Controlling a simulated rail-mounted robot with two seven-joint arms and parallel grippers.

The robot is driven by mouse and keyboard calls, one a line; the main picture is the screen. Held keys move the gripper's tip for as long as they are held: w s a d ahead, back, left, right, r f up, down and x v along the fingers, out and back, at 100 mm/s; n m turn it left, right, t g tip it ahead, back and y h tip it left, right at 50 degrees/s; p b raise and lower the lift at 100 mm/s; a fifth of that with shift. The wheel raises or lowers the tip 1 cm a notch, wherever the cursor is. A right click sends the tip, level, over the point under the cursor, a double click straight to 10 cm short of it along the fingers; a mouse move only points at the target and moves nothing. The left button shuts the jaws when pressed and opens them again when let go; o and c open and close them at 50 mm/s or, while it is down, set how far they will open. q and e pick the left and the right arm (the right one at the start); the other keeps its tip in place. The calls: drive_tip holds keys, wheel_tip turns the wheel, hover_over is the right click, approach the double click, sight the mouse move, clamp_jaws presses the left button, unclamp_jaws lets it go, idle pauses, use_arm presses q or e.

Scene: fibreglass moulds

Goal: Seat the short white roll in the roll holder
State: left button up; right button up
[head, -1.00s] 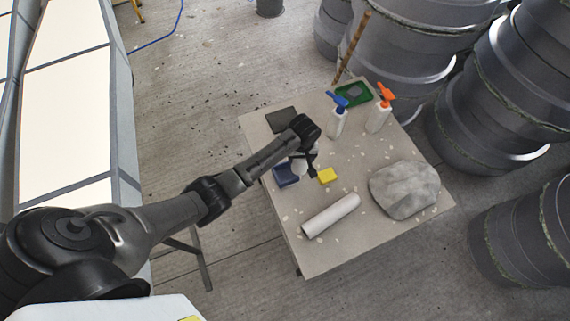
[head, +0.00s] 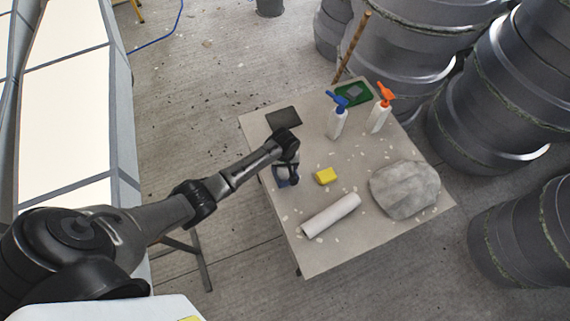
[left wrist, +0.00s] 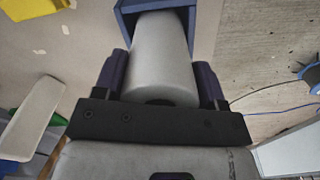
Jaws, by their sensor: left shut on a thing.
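The short white roll (left wrist: 160,48) is between the fingers of my left gripper (left wrist: 161,78), which is shut on it. In the left wrist view, the roll's far end lies between the walls of the blue roll holder (left wrist: 207,20); how deep it sits I cannot tell. In the head view my left gripper (head: 288,168) is right over the roll holder (head: 284,182) at the table's left side. It hides most of the holder and the roll there. My right gripper is not in view.
On the table (head: 260,127) lie a yellow sponge (head: 326,176), a long white roll (head: 330,215), a grey rock (head: 404,189) and a dark plate (head: 284,117). Two spray bottles (head: 337,122) (head: 378,117) and a green tray (head: 353,94) are at the back. Large moulds (head: 480,100) stand beyond.

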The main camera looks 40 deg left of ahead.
use_arm(q)
drive_tip(key=shift+f, duration=0.15)
drive_tip(key=o, duration=1)
